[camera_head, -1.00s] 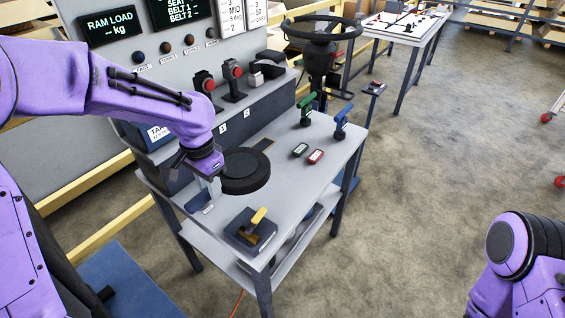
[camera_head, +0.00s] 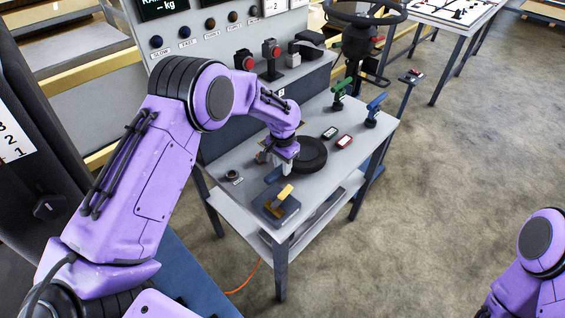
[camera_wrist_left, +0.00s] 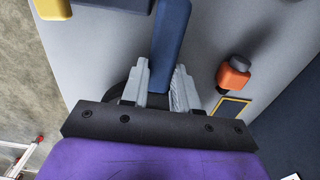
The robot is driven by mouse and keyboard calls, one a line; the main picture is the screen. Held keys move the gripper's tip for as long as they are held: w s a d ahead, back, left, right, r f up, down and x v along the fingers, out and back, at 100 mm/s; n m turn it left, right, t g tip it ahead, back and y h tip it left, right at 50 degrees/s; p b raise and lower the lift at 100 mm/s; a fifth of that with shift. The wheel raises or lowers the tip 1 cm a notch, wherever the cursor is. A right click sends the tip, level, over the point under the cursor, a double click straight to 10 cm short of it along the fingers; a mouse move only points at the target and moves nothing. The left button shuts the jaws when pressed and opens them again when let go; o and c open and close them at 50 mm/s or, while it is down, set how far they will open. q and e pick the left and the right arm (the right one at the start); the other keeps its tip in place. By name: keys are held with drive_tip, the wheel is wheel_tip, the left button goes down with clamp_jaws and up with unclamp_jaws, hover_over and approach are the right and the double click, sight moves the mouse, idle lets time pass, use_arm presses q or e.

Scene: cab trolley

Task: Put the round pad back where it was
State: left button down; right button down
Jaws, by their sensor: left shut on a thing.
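The round pad (camera_head: 312,154) is a thick black disc with a blue handle (camera_head: 273,175). It is over the grey bench top; whether it touches cannot be told. My left gripper (camera_head: 280,163) is shut on the handle, with the disc to its right in the head view. In the left wrist view the blue handle (camera_wrist_left: 170,35) runs up between my fingertips (camera_wrist_left: 162,82). The disc (camera_wrist_left: 118,98) is mostly hidden behind the gripper there. My right gripper is out of view.
A dark box with a yellow lever (camera_head: 285,192) stands at the front of the bench (camera_head: 235,196). Red (camera_head: 344,141) and green (camera_head: 329,132) small devices lie right of the pad. Green and blue levers stand behind them.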

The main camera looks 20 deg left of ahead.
use_arm(q)
drive_tip(key=shift+w+f, duration=0.25)
drive_tip(key=shift+f, duration=0.15)
drive_tip(key=c, duration=0.8)
unclamp_jaws()
drive_tip(key=shift+s, duration=0.15)
drive_tip(key=shift+c, duration=0.2)
wheel_tip(320, 180, up, 12)
drive_tip(key=b, duration=0.2)
drive_tip(key=shift+r, duration=0.15)
